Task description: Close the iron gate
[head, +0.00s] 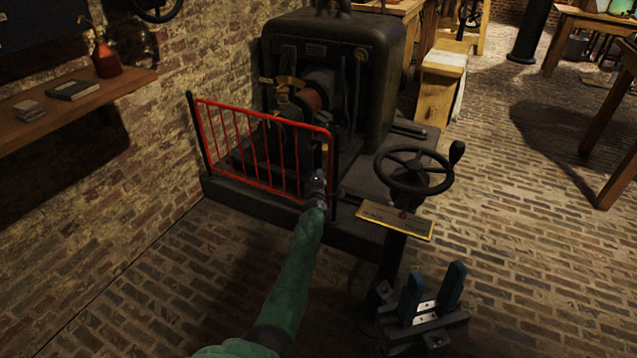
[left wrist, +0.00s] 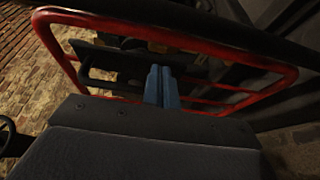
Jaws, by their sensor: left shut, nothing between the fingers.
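The red iron gate (head: 262,115) with upright bars stands in front of the dark machine. It spans from the dark left post (head: 196,133) to the dark right post (head: 333,185), with its right end close to that post. I cannot tell whether it is fully against it or latched. My left gripper (head: 318,180) is shut and empty at the gate's lower right end, close to the bars; contact is unclear. The left wrist view shows its blue fingers (left wrist: 161,86) together in front of the red frame (left wrist: 150,32). My right gripper (head: 434,291) is open and empty, low at the right.
The dark machine (head: 375,75) stands on a plinth (head: 235,205) behind the gate. A handwheel (head: 415,187) on a stand with a brass plate (head: 395,220) is right of the gate. A shelf (head: 120,102) hangs on the left brick wall. The front brick floor is clear.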

